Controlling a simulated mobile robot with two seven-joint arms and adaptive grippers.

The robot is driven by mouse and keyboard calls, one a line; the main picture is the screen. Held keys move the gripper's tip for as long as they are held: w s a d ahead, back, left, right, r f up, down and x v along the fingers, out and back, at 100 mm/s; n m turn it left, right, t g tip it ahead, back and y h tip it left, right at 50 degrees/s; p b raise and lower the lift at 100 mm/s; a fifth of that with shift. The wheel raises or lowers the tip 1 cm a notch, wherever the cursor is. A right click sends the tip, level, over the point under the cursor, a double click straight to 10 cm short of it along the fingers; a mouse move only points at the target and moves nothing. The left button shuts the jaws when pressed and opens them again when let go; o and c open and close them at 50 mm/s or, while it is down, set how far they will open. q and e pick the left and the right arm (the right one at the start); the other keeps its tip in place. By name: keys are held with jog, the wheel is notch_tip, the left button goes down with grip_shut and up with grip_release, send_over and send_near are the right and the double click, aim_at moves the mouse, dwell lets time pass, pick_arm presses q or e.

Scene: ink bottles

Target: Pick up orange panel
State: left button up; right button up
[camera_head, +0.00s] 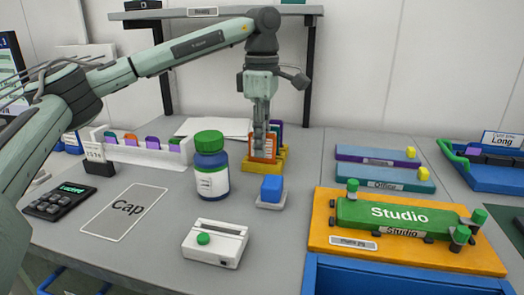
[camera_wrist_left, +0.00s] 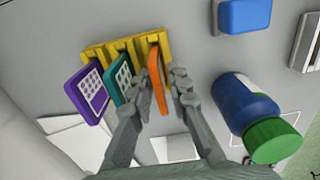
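The orange panel (camera_head: 263,149) stands upright in a yellow rack (camera_head: 262,166) on the table, beyond the ink bottle. My left gripper (camera_head: 262,135) reaches down over it from above. In the left wrist view, the orange panel (camera_wrist_left: 158,80) stands in the rightmost slot of the yellow rack (camera_wrist_left: 126,48). My left gripper (camera_wrist_left: 160,82) has its fingers apart, one on each side of the orange panel; contact is not clear. A teal panel (camera_wrist_left: 120,80) and a purple panel (camera_wrist_left: 88,93) stand in the other slots. My right gripper is not in view.
A blue bottle with a green cap (camera_head: 211,170) stands left of the rack, close to the gripper. A blue block on a pale base (camera_head: 271,189) stands in front. A white holder with colored tabs (camera_head: 150,152) is at left. An orange Studio tray (camera_head: 325,231) fills the right front.

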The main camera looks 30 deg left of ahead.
pick_arm(q)
jog(key=shift+f, duration=0.1)
grip_shut()
